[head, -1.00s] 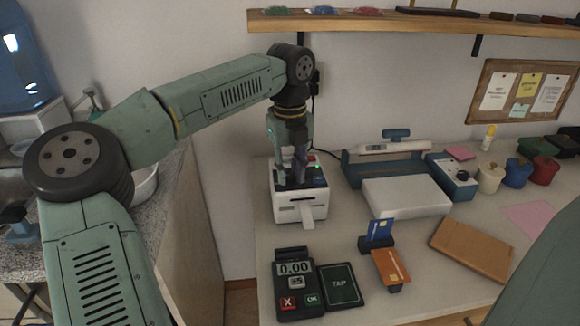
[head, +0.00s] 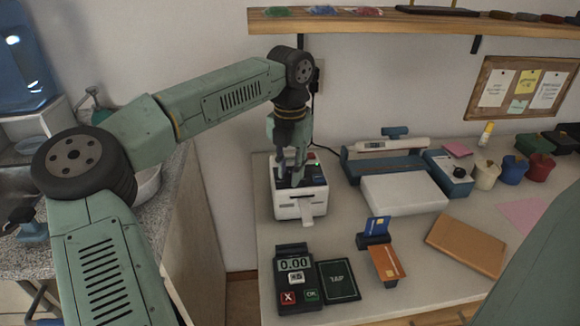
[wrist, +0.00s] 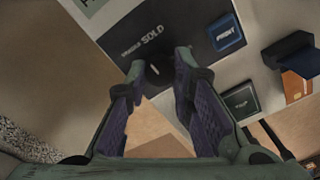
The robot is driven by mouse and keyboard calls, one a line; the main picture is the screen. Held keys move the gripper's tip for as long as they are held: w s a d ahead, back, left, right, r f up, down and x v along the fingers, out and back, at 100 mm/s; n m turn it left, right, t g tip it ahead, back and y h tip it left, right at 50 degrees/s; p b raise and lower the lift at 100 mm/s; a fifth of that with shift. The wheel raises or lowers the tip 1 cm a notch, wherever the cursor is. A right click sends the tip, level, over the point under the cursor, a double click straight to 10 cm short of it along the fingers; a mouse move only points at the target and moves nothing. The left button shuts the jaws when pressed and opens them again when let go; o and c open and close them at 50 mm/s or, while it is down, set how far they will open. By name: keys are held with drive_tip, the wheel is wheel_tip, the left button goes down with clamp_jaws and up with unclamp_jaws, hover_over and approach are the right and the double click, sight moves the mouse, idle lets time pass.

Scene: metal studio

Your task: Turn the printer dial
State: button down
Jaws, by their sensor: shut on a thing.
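The printer (head: 300,205) is a small white box with a dark top panel and a paper strip hanging from its front, in the head view. My gripper (head: 292,178) points down onto its top from above. In the wrist view my gripper (wrist: 160,72) has its fingertips on either side of the dark dial (wrist: 158,66) and is shut on it. The panel beside the dial reads "SOLD", and a blue "PRINT" button (wrist: 226,32) lies to the right. The dial is hidden by the fingers in the head view.
A card terminal (head: 293,280), a black TAP pad (head: 338,281) and a card stand (head: 376,240) are in front of the printer. A white-and-blue machine (head: 405,195) stands to its right. A wooden shelf (head: 400,22) hangs above.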

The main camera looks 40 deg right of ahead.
sight(290, 174)
drive_tip(key=m+p, duration=0.1)
drive_tip(key=m, duration=0.4)
drive_tip(key=shift+m, duration=0.7)
drive_tip(key=c, duration=1.4)
unclamp_jaws()
wheel_tip(290, 174, up, 12)
